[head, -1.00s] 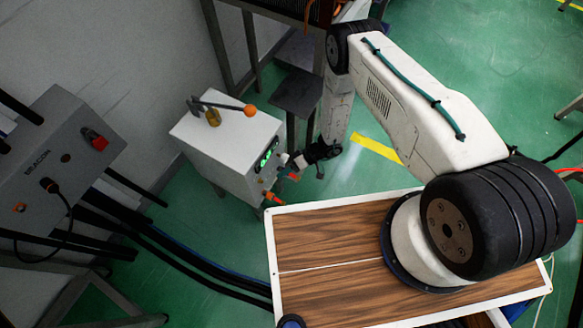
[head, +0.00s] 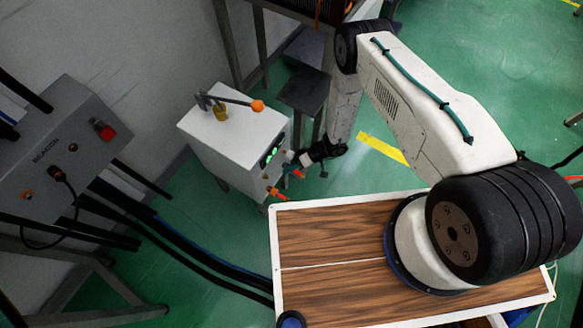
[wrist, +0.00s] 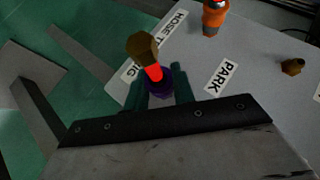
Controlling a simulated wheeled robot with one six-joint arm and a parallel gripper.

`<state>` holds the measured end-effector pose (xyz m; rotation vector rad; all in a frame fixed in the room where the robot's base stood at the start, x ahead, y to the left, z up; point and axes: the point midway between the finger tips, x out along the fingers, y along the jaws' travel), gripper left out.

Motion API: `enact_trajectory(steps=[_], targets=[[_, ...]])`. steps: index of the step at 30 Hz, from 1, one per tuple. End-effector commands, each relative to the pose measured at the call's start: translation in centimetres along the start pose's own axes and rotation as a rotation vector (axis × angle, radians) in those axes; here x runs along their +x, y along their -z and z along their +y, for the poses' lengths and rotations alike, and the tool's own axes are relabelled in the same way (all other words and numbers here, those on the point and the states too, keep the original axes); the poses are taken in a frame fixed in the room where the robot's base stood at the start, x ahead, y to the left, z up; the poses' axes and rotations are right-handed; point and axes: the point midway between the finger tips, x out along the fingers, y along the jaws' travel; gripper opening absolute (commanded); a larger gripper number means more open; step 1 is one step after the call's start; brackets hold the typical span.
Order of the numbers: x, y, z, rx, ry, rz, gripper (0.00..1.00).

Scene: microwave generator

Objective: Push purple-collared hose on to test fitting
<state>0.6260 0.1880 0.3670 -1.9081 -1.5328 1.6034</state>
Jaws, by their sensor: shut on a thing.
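My gripper (wrist: 157,84) is shut on the purple collar (wrist: 159,88) of a hose, between its two dark teal fingers in the wrist view. A short red end (wrist: 152,72) sticks out ahead of the collar. It meets or overlaps the brass hex test fitting (wrist: 142,46) beside a partly hidden "HOSE T…NG" label (wrist: 130,70). I cannot tell whether the red end is on the fitting or just in front of it. In the head view my gripper (head: 298,160) is close to the front of the white cabinet (head: 232,140); the collar is too small to make out.
A "PARK" label (wrist: 222,75) and a bare brass fitting (wrist: 292,66) are on the same panel, with an orange-topped part (wrist: 214,16) near the top. The wood-topped bench (head: 340,235) lies below, and a grey BEACON box (head: 60,150) stands left.

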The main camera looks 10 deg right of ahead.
Motion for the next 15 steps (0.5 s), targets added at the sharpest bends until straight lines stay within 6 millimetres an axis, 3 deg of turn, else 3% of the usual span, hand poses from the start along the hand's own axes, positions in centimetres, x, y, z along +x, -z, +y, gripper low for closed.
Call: enact_trajectory(steps=[15], targets=[[-0.26, -0.32, -0.01, 0.000, 0.001, 0.001, 0.00]])
